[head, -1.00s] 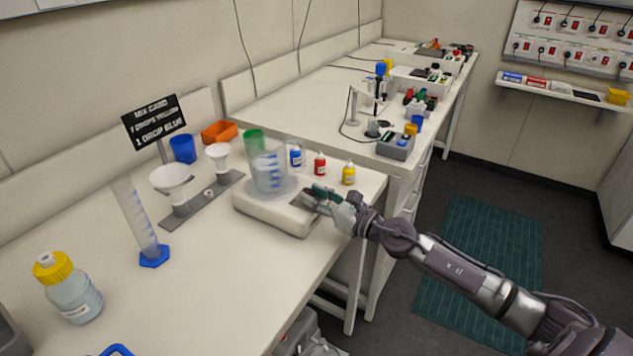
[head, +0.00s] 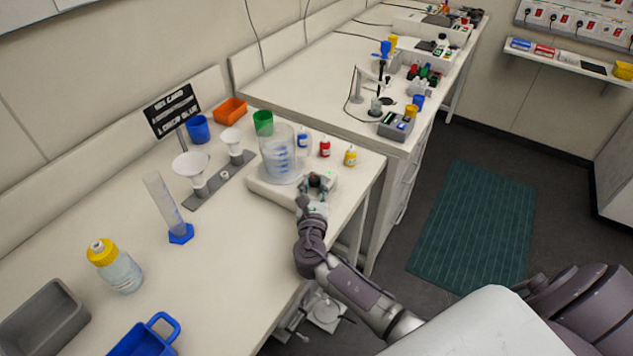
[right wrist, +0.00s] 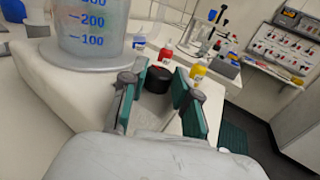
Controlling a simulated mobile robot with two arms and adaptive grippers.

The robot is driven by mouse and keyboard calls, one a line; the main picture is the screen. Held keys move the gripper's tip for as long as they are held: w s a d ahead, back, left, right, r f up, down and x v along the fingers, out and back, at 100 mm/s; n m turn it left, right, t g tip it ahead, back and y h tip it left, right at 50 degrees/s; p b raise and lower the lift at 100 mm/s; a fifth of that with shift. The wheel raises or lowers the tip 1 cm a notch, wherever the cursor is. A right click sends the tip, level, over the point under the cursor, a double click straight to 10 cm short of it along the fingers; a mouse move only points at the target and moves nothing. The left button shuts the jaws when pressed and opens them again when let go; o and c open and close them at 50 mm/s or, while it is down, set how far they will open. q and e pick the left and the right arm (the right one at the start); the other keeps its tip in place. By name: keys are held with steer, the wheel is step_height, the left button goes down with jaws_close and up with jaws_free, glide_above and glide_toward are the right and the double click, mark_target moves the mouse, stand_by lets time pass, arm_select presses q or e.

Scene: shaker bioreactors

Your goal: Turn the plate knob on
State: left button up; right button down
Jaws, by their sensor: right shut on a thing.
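The white stirrer plate (head: 266,192) stands near the front right edge of the bench, with a clear graduated beaker (head: 278,158) on its round top. Its black plate knob (right wrist: 157,80) sticks up from the plate beside the beaker. My right gripper (head: 315,186) reaches over the plate from the front. In the right wrist view its green-padded fingers (right wrist: 160,92) stand on both sides of the knob, shut on it. The knob's pointer mark cannot be made out. My left gripper is not in view.
Blue, red and yellow dropper bottles (head: 325,147) stand just behind the plate. White funnels in a rack (head: 215,186), a graduated cylinder (head: 165,205) and a yellow-capped bottle (head: 116,266) stand to the left. The bench's front edge lies close to my right arm.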

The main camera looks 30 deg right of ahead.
steer(key=m+g+h, duration=0.1)
steer(key=m+g+h+b, duration=0.2)
steer(key=h, duration=0.1)
steer(key=shift+w+a+f, duration=0.1)
steer(key=shift+w+a, duration=0.2)
steer(key=shift+a, duration=0.05)
steer(key=shift+w+m+g+h+b, duration=0.1)
steer(key=shift+m+g+h+b, duration=0.9)
steer(key=shift+m+g, duration=0.3)
steer(key=shift+g, duration=0.4)
steer(key=shift+r+m+h, duration=0.2)
steer(key=shift+m+h, duration=0.1)
steer(key=c, duration=0.9)
jaws_free()
steer(key=shift+o, duration=0.2)
step_height(320, 180, up, 10)
